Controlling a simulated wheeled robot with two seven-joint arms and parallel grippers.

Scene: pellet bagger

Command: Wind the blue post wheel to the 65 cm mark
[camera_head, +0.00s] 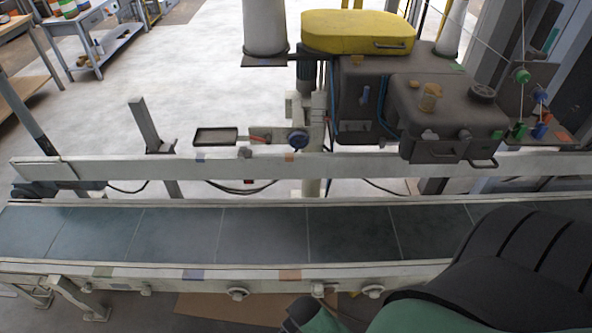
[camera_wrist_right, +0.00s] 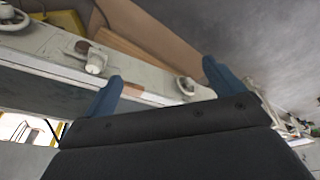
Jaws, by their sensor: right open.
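A small blue wheel (camera_head: 297,140) sits on the pale post behind the conveyor, near the middle of the camera_head view. No 65 cm mark or scale can be read. My right gripper shows in the right wrist view (camera_wrist_right: 162,84) with its two blue fingers spread apart and nothing between them. It is near the conveyor's front rail, well apart from the blue wheel. In the camera_head view my dark and green right arm fills the lower right, and its fingers cannot be made out. My left gripper is not in view.
The conveyor belt (camera_head: 262,233) runs across the front, empty where visible. A pale rear rail (camera_head: 360,167) lies between it and the wheel. A shallow tray (camera_head: 215,136) is left of the wheel; a dark machine (camera_head: 361,105) with a yellow cover (camera_head: 357,32) stands to the right.

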